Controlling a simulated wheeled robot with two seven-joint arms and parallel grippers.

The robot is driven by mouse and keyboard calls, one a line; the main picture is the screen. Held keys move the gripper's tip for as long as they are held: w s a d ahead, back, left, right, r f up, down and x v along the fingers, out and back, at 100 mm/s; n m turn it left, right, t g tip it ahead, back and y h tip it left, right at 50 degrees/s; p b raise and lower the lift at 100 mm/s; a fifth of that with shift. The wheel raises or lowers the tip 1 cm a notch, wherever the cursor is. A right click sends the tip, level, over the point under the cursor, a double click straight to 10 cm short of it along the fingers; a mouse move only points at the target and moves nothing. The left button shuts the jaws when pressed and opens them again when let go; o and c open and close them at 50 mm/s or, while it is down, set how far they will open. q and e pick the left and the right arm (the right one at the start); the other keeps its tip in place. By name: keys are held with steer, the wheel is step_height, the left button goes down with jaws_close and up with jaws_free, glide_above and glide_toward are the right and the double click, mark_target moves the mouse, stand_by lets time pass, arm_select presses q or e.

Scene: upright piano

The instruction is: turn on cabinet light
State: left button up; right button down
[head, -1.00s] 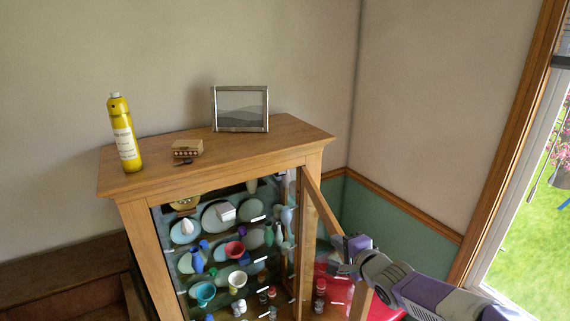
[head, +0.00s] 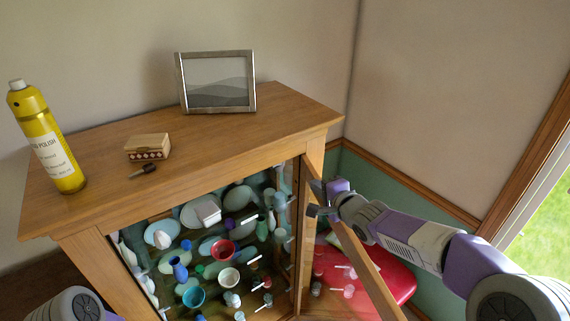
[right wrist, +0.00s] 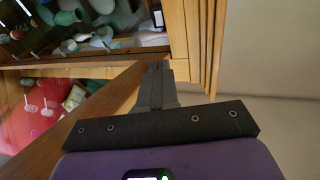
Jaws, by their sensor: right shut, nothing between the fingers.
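The wooden cabinet (head: 190,140) has shelves of bowls, plates and vases behind its front opening. Its narrow framed door (head: 365,265) stands open at the right. I cannot make out a light or switch in it. My right gripper (head: 314,199) is by the cabinet's right front post, near the top of the open door. Its fingers are together and empty in the right wrist view (right wrist: 157,72), beside the wooden door frame and pointing toward the cabinet; contact cannot be told. My left gripper is not in view; only part of my left arm shows at the bottom left.
On the cabinet top stand a yellow polish can (head: 48,140), a small wooden box (head: 148,147), a dark small item (head: 142,170) and a picture frame (head: 217,82). A red seat (head: 393,278) lies behind the door. Walls are behind and right, with a window at right.

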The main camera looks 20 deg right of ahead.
steer(key=x, duration=2)
steer(key=shift+b, duration=0.3)
steer(key=shift+f, duration=0.15)
